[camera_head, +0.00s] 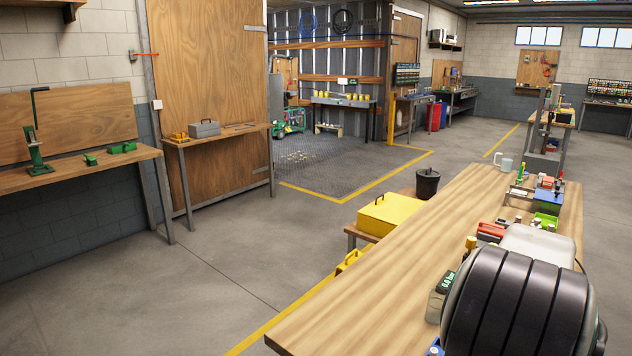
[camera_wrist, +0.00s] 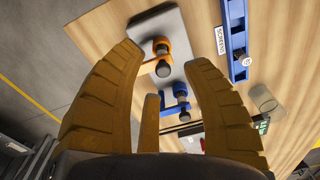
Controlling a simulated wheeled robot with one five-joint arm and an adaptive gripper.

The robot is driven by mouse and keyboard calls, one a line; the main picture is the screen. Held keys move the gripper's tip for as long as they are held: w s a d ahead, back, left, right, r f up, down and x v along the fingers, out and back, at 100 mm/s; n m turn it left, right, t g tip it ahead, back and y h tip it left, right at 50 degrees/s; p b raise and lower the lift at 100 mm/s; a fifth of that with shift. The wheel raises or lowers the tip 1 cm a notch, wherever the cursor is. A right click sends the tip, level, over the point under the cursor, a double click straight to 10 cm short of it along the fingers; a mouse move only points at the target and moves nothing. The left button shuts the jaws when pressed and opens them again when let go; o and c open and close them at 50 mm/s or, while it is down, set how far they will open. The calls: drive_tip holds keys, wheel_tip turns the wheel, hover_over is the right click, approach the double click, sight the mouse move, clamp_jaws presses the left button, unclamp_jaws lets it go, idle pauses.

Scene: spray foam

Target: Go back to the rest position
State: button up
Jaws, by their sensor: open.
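My gripper (camera_wrist: 166,58) shows in the wrist view with its brown ribbed fingers spread wide and nothing held between them. It is over a wooden workbench (camera_wrist: 97,32). In the head view my dark ribbed arm fills the lower right over the workbench (camera_head: 390,270). The gripper fingers are hidden there. I cannot pick out a spray foam can.
A blue bar (camera_wrist: 236,40) lies right of the fingers. On the bench are a red bin (camera_head: 490,232), a green bin (camera_head: 545,221), a pale mug (camera_head: 506,165) and small items. A yellow box (camera_head: 390,214) and black bucket (camera_head: 427,184) stand left of it. Floor (camera_head: 230,260) is clear further left.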

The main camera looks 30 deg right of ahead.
drive_tip(key=w+a+n+t, duration=0.1)
drive_tip(key=a+n, duration=0.4)
drive_tip(key=a, duration=0.6)
drive_tip(key=w+a+r+n+t, duration=0.1)
drive_tip(key=w+a+n, duration=0.3)
drive_tip(key=a, duration=0.7)
drive_tip(key=w+a+r+n+t, duration=0.1)
drive_tip(key=w+a+n, duration=0.1)
drive_tip(key=a+n, duration=0.4)
drive_tip(key=shift+w+a+n+y, duration=0.25)
drive_tip(key=shift+a+n+y, duration=0.05)
drive_tip(key=shift+a, duration=2.1)
